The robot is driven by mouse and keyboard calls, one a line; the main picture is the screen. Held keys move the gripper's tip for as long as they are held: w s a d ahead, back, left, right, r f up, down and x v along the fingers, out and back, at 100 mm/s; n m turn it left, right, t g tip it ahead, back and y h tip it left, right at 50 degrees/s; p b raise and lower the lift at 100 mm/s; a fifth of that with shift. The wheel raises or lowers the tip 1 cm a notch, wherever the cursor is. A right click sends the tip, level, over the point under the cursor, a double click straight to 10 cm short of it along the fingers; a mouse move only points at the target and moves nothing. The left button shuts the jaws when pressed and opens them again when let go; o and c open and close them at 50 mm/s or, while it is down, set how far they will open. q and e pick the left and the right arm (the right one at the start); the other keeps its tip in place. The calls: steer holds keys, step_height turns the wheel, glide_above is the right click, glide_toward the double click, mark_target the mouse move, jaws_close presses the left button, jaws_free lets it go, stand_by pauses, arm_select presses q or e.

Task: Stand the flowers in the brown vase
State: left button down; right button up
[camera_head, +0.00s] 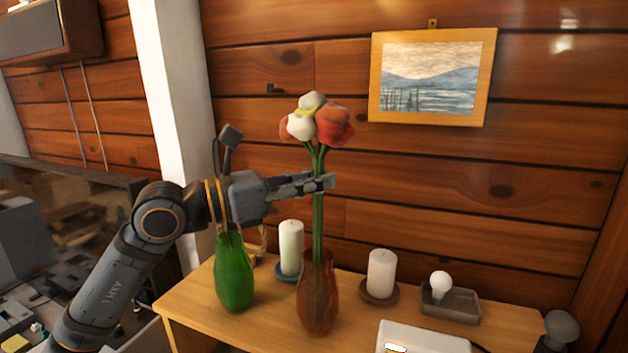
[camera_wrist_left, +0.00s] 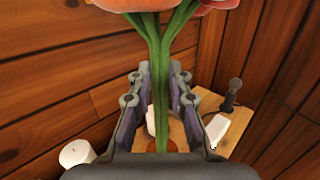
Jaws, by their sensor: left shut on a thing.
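The flowers (camera_head: 319,122) are a bunch of white and orange-red blooms on green stems, upright in the head view. The stems (camera_wrist_left: 165,85) also show in the left wrist view, running down between the fingers. My left gripper (camera_head: 318,183) is shut on the stems below the blooms, coming in from the left. The brown vase (camera_head: 318,297) is reddish and stands on the wooden table directly below the gripper. The stems run down to its mouth; how far inside their ends are is unclear. My right gripper is not in view.
A green vase (camera_head: 234,277) stands left of the brown one. White candles stand behind at the left (camera_head: 291,247) and to the right (camera_head: 382,271). A grey tray (camera_head: 455,305) holds a white bulb-like thing. A white box (camera_head: 425,339) lies at the front right. A wood wall is behind.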

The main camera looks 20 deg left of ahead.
mark_target(314, 233)
arm_select(q)
steer(key=shift+f+b, duration=4.25)
steer(key=shift+f, duration=0.45)
steer(key=c, duration=1.2)
jaws_free()
